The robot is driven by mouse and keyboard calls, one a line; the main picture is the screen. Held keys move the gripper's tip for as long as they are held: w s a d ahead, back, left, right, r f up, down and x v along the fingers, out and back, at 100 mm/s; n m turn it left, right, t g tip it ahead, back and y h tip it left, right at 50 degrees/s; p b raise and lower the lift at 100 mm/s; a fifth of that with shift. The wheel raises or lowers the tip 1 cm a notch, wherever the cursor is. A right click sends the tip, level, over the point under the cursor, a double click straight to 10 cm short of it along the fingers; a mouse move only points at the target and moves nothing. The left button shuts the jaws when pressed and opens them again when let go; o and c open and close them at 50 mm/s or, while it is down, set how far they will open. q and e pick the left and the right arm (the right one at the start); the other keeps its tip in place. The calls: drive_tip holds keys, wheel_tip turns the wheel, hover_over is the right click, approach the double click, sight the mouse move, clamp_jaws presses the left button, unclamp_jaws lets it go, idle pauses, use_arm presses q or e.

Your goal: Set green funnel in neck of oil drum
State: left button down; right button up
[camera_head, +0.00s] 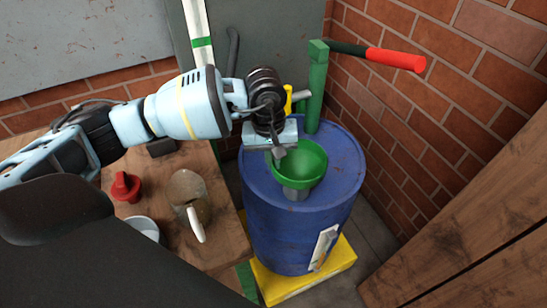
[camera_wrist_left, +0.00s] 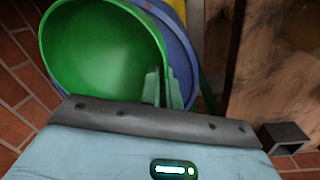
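The green funnel (camera_head: 300,160) is at the top of the blue oil drum (camera_head: 262,215), wide mouth up. A grey neck or spout piece (camera_head: 296,193) shows just below it; I cannot tell whether the funnel's tip is inside the neck. My left gripper (camera_head: 278,155) is at the funnel's left rim. In the left wrist view the funnel (camera_wrist_left: 95,50) fills the upper left, and the fingertips (camera_wrist_left: 164,88) straddle its rim, shut on it. The drum's blue edge (camera_wrist_left: 185,50) shows behind it. My right gripper is not in view.
The drum stands on a yellow base (camera_head: 290,287). A green pump with a red handle (camera_head: 397,60) rises behind it. Brick wall closes off the right. A wooden table (camera_head: 225,235) at left holds a red cap-like object (camera_head: 126,187) and a jug (camera_head: 187,188).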

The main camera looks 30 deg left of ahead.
use_arm(q)
drive_tip(key=c, duration=1.6)
unclamp_jaws()
drive_tip(key=c, duration=0.4)
drive_tip(key=shift+r, duration=0.15)
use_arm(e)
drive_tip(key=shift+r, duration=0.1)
